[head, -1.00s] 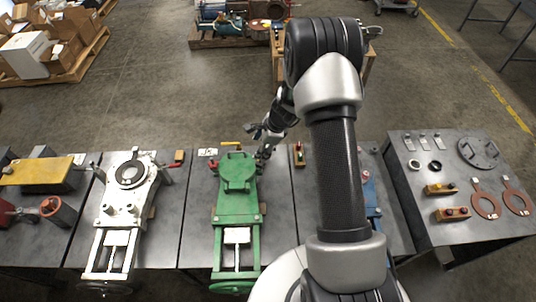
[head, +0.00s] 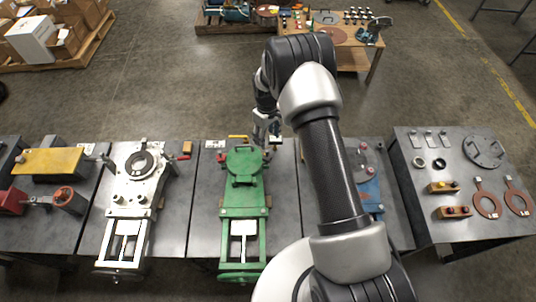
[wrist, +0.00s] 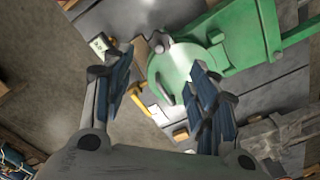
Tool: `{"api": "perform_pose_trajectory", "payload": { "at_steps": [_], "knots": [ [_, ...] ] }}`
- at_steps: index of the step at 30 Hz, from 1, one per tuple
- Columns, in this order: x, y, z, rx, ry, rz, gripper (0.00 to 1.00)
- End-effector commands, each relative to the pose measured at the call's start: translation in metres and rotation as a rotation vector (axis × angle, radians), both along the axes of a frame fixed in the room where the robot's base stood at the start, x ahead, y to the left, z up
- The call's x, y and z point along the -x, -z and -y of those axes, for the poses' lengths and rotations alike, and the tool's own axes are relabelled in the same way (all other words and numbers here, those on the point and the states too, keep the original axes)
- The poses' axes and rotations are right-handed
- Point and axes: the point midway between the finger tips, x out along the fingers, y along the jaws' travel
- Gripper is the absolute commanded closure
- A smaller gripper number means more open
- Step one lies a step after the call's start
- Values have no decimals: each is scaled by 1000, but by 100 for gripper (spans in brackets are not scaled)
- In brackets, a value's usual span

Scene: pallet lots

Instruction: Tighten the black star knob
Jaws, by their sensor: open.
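The green valve-like fixture (head: 243,205) lies on the middle table, with its round flange end at the back. It also shows in the wrist view (wrist: 240,45), running to the upper right. My gripper (wrist: 160,62) is open and empty, its two blue-padded fingers spread with the green flange beyond and between them. In the head view my gripper (head: 266,136) is just behind and right of the flange, partly hidden by my arm. A small grey-and-dark knob-like part (wrist: 160,44) shows at the flange edge. I cannot tell whether it is the black star knob.
A white fixture (head: 128,195) stands left of the green one, and a blue one (head: 368,190) is partly behind my arm. A yellow handle (wrist: 141,98) lies close to the flange. The right table (head: 440,165) holds rings and small blocks.

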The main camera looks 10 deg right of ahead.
Motion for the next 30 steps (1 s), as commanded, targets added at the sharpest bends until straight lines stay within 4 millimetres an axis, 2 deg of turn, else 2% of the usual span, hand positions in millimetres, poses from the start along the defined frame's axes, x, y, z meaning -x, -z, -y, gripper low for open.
{"api": "perform_pose_trajectory", "payload": {
  "at_steps": [1, 6, 15, 21, 30],
  "knots": [
    [1, 15, 0, -1, 1, -3, 47],
    [1, 52, 0, -1, 3, -3, 47],
    [1, 108, 0, -1, 4, -1, 47],
    [1, 125, 0, -1, 4, 0, 47],
    [0, 128, 0, -1, 4, 0, 47]
  ]
}}
